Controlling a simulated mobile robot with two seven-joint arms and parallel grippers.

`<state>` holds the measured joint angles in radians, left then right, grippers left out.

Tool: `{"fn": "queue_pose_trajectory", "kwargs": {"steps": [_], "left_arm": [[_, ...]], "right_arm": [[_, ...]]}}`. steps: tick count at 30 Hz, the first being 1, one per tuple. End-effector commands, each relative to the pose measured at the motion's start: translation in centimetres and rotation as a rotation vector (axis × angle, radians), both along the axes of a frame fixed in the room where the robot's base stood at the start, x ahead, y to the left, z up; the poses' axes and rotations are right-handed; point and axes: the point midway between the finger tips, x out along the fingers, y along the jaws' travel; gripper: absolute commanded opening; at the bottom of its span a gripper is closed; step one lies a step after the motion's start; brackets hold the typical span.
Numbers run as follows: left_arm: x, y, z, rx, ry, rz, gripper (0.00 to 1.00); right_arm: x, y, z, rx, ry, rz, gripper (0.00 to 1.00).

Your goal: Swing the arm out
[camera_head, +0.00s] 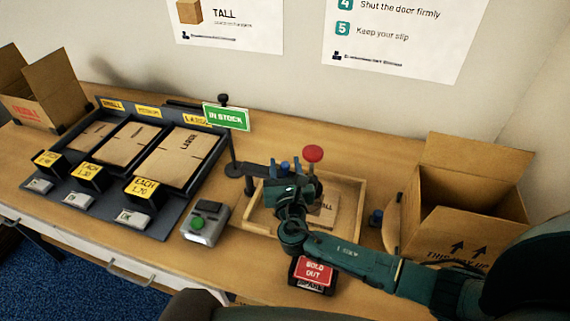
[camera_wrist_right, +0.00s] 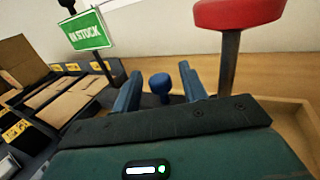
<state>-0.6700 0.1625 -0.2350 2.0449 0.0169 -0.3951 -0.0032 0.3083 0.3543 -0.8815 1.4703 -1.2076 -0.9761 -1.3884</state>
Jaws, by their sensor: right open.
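My right gripper (camera_head: 285,167) is open above the wooden tray, with its blue fingers pointing toward the back. In the right wrist view a blue knob (camera_wrist_right: 160,84) shows between the open fingers (camera_wrist_right: 160,92); I cannot tell whether they touch it. A dark post with a short dark arm (camera_head: 240,170) stands just left of my gripper, and a green IN STOCK sign (camera_head: 226,117) is near its top. The sign also shows in the right wrist view (camera_wrist_right: 84,33). Whether the knob belongs to the dark arm is hidden. My left gripper is out of view.
A red-topped post (camera_head: 313,154) stands close right of my gripper. A grey box with a green button (camera_head: 205,222) is left. An open carton (camera_head: 450,205) stands right.

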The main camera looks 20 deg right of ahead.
Motion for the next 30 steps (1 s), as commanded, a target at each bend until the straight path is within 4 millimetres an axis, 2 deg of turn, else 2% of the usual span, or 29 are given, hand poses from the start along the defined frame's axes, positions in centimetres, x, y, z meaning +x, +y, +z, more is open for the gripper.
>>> {"fn": "queue_pose_trajectory", "kwargs": {"steps": [11,26,30], "left_arm": [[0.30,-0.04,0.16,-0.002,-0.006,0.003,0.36],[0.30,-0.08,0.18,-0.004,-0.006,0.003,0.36],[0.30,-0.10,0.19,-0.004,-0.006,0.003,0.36]], "right_arm": [[0.54,-0.10,0.02,0.001,0.000,0.001,0.42],[0.51,-0.10,0.02,0.001,0.000,0.000,0.01],[0.51,-0.11,0.01,0.000,0.000,0.000,0.00]]}}
